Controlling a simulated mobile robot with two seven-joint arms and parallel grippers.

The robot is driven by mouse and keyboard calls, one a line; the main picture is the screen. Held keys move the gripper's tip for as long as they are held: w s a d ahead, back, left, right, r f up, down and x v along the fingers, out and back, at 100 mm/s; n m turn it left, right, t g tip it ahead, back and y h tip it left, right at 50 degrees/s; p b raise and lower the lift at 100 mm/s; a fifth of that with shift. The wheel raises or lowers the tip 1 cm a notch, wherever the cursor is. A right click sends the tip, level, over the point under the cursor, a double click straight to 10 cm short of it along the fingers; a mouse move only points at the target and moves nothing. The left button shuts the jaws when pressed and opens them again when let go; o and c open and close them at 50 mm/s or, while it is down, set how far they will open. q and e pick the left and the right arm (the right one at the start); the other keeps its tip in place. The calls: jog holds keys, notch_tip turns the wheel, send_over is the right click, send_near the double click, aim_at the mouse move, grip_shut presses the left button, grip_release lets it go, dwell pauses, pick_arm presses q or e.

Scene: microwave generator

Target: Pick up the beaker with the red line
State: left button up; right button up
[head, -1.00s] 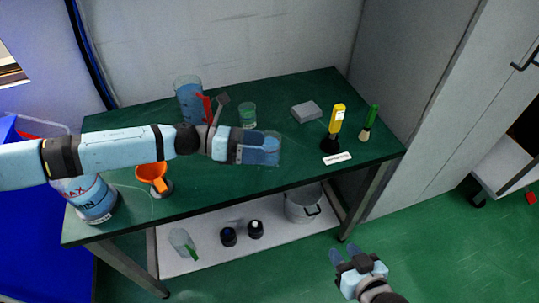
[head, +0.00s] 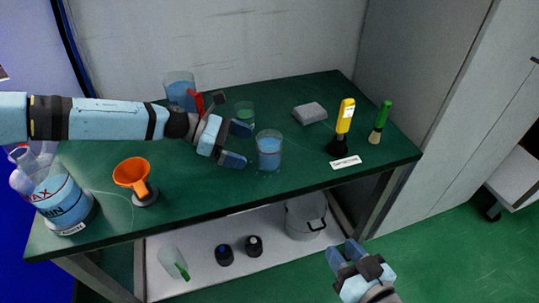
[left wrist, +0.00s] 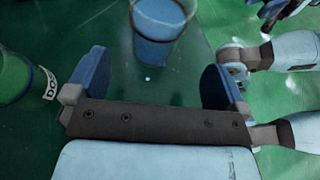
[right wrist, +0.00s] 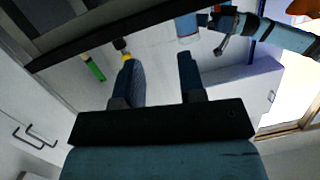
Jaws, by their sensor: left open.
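A clear beaker with blue liquid (head: 268,152) stands upright on the green table. In the left wrist view this beaker (left wrist: 157,30) is beyond the fingers, with a thin reddish-brown line near its rim. My left gripper (head: 243,144) is open and empty, just left of the beaker with its fingers pointing toward it, apart from it. In the left wrist view the beaker lies ahead of the gap between the fingers (left wrist: 155,75). My right gripper (head: 346,252) is open and empty, low in front of the table; it also shows in the right wrist view (right wrist: 158,68).
A beaker with a green line (head: 245,112) stands behind my left gripper. A grey block (head: 309,112), yellow tool (head: 345,115) and green-handled brush (head: 382,120) are right.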

aim_at(263, 150)
pick_arm(q)
jog(key=x, duration=0.1)
jog(key=b+x, duration=0.1)
jog(key=x, duration=0.3)
jog(key=shift+w+r, duration=0.15)
jog(key=shift+w, duration=0.15)
jog(key=shift+d, duration=0.4)
jog(key=c, duration=1)
jog(key=shift+c, duration=0.7)
pick_arm(e)
jog(key=r, duration=0.1)
jog(key=t, duration=0.1)
jog(key=a+r+y, duration=0.1)
jog(key=shift+w+r, duration=0.25)
jog(key=shift+r, duration=0.1)
